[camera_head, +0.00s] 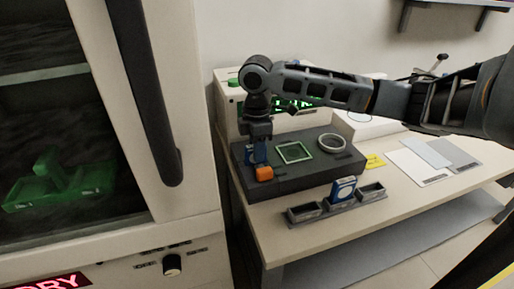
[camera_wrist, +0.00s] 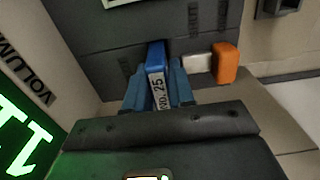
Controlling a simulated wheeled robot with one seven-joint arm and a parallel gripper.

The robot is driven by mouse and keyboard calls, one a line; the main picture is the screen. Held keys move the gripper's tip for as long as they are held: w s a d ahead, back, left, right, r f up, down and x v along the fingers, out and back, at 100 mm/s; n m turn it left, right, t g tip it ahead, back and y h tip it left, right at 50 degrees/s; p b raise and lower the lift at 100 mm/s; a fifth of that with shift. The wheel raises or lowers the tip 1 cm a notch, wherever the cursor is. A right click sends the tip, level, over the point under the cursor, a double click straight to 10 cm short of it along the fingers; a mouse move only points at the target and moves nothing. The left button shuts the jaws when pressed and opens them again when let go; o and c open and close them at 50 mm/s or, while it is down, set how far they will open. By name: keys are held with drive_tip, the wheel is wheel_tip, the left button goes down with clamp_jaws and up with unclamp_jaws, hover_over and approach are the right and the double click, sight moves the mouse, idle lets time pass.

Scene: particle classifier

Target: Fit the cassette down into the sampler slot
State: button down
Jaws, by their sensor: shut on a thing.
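My gripper (camera_head: 256,146) points down over the left part of the dark sampler block (camera_head: 300,180). In the wrist view my gripper (camera_wrist: 158,92) is shut on a blue cassette (camera_wrist: 155,52) with a white label reading "NO. 25". The cassette also shows in the head view (camera_head: 260,153), mostly covered by the fingers. Its lower end is close to the block's top; I cannot tell whether it is inside a slot. The orange piece (camera_head: 264,173) lies just in front, and in the wrist view it (camera_wrist: 226,63) sits to the right of the cassette, by a white piece (camera_wrist: 197,63).
A green-edged square (camera_head: 294,152) and a pale ring (camera_head: 332,142) are on the block. A grey rack (camera_head: 306,213) in front holds another blue cassette (camera_head: 342,190) in its middle bay. A lit display box (camera_head: 228,108) stands behind. A cabinet (camera_head: 190,215) is at left.

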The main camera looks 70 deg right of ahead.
drive_tip(key=shift+f, duration=0.5)
drive_tip(key=c, duration=0.9)
unclamp_jaws()
drive_tip(key=shift+d+r+b, duration=0.1)
drive_tip(key=shift+r+b, duration=0.2)
drive_tip(key=shift+r, duration=3.65)
